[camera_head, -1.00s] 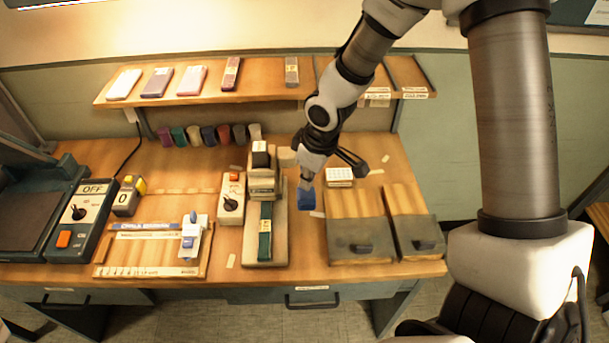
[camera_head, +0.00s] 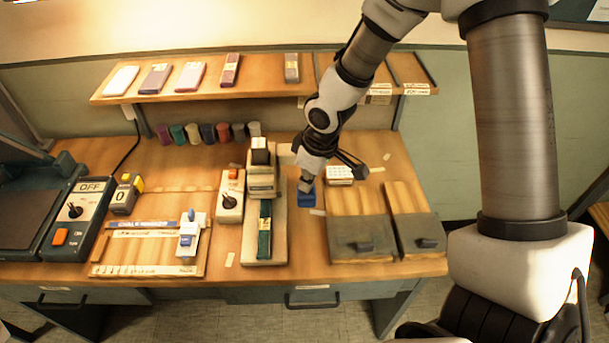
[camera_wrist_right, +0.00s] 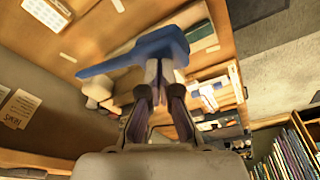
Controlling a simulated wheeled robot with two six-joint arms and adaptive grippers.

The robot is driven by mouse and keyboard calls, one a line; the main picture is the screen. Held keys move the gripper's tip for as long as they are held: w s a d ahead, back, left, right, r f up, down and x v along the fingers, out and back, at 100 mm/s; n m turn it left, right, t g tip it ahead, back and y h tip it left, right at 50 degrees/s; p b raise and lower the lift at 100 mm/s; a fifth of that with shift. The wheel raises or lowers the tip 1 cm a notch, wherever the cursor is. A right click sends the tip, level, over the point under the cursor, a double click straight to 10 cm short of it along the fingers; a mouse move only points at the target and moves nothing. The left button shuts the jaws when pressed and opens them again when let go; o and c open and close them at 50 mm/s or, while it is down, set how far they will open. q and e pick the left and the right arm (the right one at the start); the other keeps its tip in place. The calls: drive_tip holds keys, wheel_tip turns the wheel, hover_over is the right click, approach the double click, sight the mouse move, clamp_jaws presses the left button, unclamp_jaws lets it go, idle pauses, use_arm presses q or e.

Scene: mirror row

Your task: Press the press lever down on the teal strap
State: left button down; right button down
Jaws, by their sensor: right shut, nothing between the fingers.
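The teal strap (camera_head: 264,232) lies lengthwise on the pale base of the press (camera_head: 262,182), under and in front of its black-topped head. A blue lever-like piece (camera_head: 307,200) is just right of the press. In the right wrist view this blue piece (camera_wrist_right: 140,52) has a broad end and a long narrow arm. My right gripper (camera_head: 306,186) is shut and empty, pointing down at the blue piece. Its fingertips (camera_wrist_right: 160,80) overlap the broad end in the wrist view; contact is unclear. My left gripper is out of view.
Left of the press are a small dial box (camera_head: 230,202), a wooden board with a blue-and-white slider (camera_head: 189,235), and a control box marked OFF (camera_head: 72,215). Lidded wooden bins (camera_head: 362,247) stand right. A shelf (camera_head: 260,90) runs behind, above several coloured rolls.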

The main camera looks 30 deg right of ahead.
wheel_tip(320, 180, down, 8)
drive_tip(key=b, duration=0.7)
drive_tip(key=shift+f+b, duration=0.25)
drive_tip(key=shift+b, duration=0.1)
idle(0.4)
wheel_tip(320, 180, up, 15)
drive_tip(key=p, duration=1.4)
drive_tip(key=shift+r, duration=0.15)
